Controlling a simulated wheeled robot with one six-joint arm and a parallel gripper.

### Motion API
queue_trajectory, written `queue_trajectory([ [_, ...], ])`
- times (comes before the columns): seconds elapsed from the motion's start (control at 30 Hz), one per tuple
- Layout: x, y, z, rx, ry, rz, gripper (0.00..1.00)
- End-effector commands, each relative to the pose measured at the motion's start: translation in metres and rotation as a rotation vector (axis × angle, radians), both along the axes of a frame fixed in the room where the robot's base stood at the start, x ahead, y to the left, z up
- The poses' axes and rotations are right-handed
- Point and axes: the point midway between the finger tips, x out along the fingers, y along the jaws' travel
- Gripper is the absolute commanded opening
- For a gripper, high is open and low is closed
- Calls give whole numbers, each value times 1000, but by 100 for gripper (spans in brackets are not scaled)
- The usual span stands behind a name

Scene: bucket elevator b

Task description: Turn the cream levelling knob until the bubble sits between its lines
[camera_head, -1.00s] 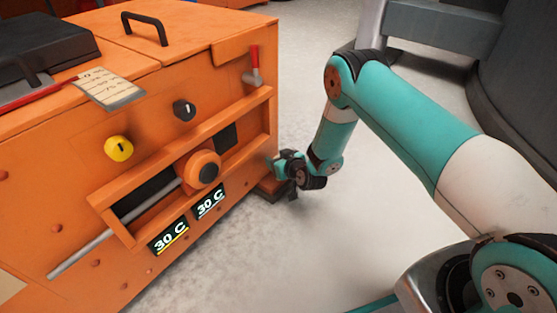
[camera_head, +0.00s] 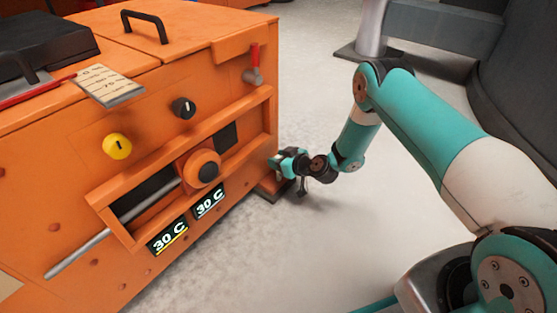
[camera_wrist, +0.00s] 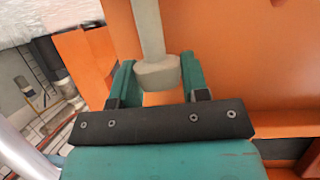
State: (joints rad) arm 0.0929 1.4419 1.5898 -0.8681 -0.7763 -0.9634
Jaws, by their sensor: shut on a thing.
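The cream knob (camera_wrist: 157,73) shows in the wrist view, at the lower end of a pale shaft (camera_wrist: 149,28). My gripper (camera_wrist: 158,75) has one teal finger on each side of the knob and is shut on it. In the head view my gripper (camera_head: 277,162) is at the lower right end of the orange machine (camera_head: 90,210), and the knob cannot be made out there. I cannot see the bubble or its lines in either view.
The machine's front carries a yellow knob (camera_head: 117,146), a black knob (camera_head: 183,107), a red lever (camera_head: 255,62) and two displays reading 30 C (camera_head: 168,237). A grey post (camera_head: 370,30) stands behind my arm. The floor (camera_head: 290,255) in front is clear.

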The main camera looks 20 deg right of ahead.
Motion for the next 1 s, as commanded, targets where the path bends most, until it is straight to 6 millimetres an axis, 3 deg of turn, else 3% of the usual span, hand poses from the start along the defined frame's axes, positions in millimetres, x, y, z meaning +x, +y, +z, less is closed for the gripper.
queue_trajectory([
  [0.17, -1, -1, -2, -2, 4, -2, 18],
  [0.2, -2, -1, -1, -2, 5, -3, 49],
  [0.27, -1, -1, -1, -2, 5, -3, 62],
  [0.3, -1, -1, -1, -1, 4, -3, 64],
  [0.67, -6, -5, 5, 0, 3, -4, 64],
  [0.77, -18, -12, 13, 1, 6, -7, 64],
  [1.0, -67, -41, 38, 5, 12, -10, 64],
])
